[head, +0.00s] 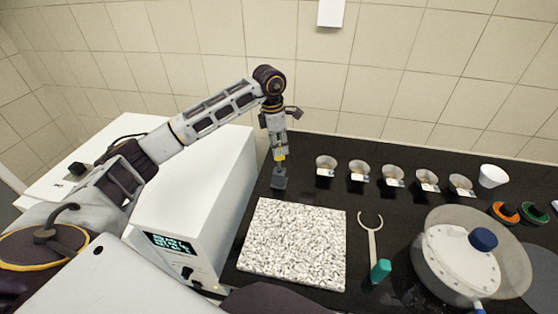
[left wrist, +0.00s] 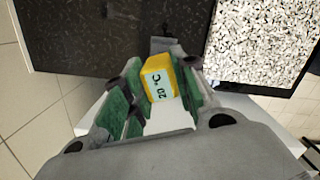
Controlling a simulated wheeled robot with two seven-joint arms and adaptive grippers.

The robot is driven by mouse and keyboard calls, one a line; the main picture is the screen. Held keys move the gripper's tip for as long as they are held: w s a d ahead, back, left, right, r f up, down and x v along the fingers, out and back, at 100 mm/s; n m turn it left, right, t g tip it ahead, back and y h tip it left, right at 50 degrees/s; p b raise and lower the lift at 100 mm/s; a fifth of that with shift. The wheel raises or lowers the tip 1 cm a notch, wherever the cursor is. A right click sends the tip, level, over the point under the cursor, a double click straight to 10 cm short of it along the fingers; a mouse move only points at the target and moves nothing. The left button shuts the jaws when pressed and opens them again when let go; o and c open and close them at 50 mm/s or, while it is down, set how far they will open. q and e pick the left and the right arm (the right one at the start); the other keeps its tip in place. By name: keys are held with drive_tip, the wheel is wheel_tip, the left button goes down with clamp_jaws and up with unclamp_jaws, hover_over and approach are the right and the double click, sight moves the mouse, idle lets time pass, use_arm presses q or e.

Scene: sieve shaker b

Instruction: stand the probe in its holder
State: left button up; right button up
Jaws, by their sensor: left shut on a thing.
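The probe has a yellow and white body (left wrist: 158,82) with a "20 °C" display, seen in the left wrist view between green-padded fingers. My left gripper (head: 279,148) is shut on it and points down. In the head view a bit of the yellow probe (head: 281,157) shows just below the fingers. A small grey block, which looks like the holder (head: 279,179), stands on the black bench directly below the gripper. The probe's lower end meets or overlaps the block in the picture; I cannot tell whether it is inside. My right gripper is not in view.
A white instrument (head: 200,215) with a display stands left of the holder. A speckled slab (head: 293,243) lies in front. A fork tool with a teal handle (head: 380,270), several small labelled cups (head: 358,171) and a round sieve pan (head: 460,255) are to the right.

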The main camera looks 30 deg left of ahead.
sight(279, 159)
use_arm(q)
drive_tip(key=shift+f, duration=1.25)
drive_tip(key=shift+f, duration=0.1)
drive_tip(key=shift+f+p, duration=0.6)
drive_tip(key=shift+f, duration=1.2)
drive_tip(key=shift+f, duration=0.1)
drive_tip(key=o, duration=1)
drive_tip(key=shift+o, duration=0.2)
